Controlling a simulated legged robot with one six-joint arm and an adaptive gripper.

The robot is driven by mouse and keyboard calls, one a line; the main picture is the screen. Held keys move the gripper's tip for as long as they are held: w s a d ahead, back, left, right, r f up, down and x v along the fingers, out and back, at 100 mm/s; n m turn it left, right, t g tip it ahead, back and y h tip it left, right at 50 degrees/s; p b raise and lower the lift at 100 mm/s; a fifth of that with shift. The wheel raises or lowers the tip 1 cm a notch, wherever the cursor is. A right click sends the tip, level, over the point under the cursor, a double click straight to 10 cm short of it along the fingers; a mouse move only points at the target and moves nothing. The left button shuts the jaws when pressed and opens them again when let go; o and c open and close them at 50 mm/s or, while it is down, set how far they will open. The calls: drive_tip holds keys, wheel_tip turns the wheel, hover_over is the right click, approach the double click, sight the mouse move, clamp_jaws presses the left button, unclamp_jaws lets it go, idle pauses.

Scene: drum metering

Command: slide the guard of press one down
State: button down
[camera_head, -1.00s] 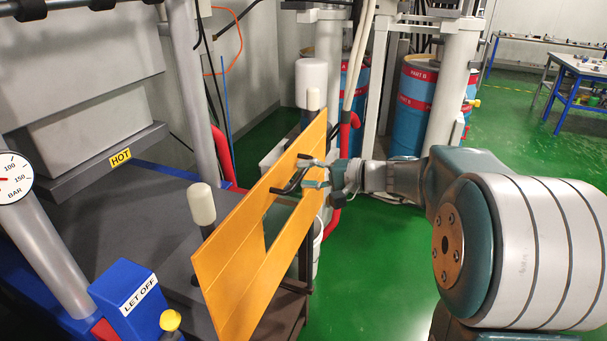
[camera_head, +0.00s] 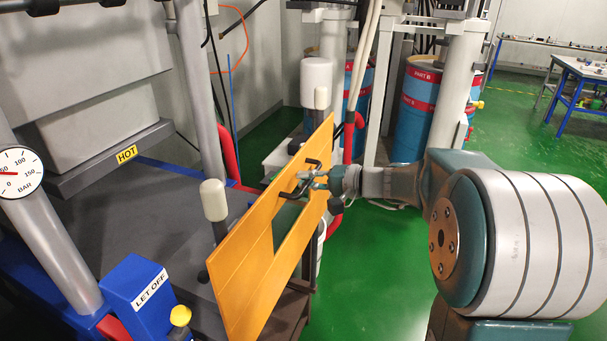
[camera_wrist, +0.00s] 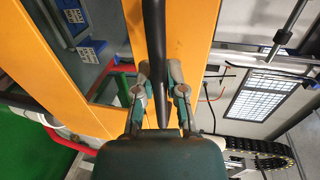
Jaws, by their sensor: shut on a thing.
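The guard (camera_head: 246,275) of the press is an orange panel with a window-like opening, standing in front of the dark press bed. A black bar handle (camera_head: 287,194) is on its face. My gripper (camera_head: 312,180) is shut on this handle. In the wrist view the black handle (camera_wrist: 154,40) runs between the two fingers of my gripper (camera_wrist: 160,80), with the orange guard (camera_wrist: 188,35) behind. White-capped posts (camera_head: 214,200) rise above the guard's upper edge at both ends. The lower edge of the guard is partly hidden.
Blue and red drums (camera_head: 417,105) stand behind my arm. Green floor (camera_head: 385,275) is open at right.

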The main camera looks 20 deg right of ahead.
wheel_tip(320, 180, down, 36)
drive_tip(key=shift+d, duration=0.4)
drive_tip(key=shift+s, duration=0.15)
drive_tip(key=c, duration=0.7)
unclamp_jaws()
drive_tip(key=shift+f, duration=0.15)
drive_tip(key=v, duration=1.2)
